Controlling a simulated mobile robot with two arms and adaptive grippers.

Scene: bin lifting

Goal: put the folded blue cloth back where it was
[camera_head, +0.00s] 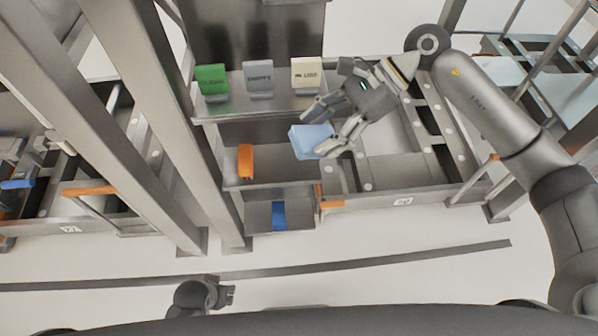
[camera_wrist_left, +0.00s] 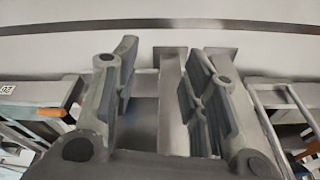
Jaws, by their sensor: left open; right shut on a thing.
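The folded blue cloth (camera_head: 309,143) is a light blue block in the head view, at the right part of the metal shelf unit. My right gripper (camera_head: 316,135) reaches in from the right and is shut on the cloth, with its fingers partly covering it. The cloth appears in front of the upper shelf's edge; I cannot tell whether it touches a surface below. My left gripper (camera_head: 228,295) is low in the head view, away from the shelves. In the left wrist view its fingers (camera_wrist_left: 165,85) are spread, with nothing between them.
The upper shelf (camera_head: 240,110) carries a green sign (camera_head: 212,80), a grey sign (camera_head: 258,79) and a cream sign (camera_head: 306,73). An orange object (camera_head: 246,161) stands in the compartment below. A blue object (camera_head: 279,215) is in the lowest one. Metal posts (camera_head: 165,130) rise at left.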

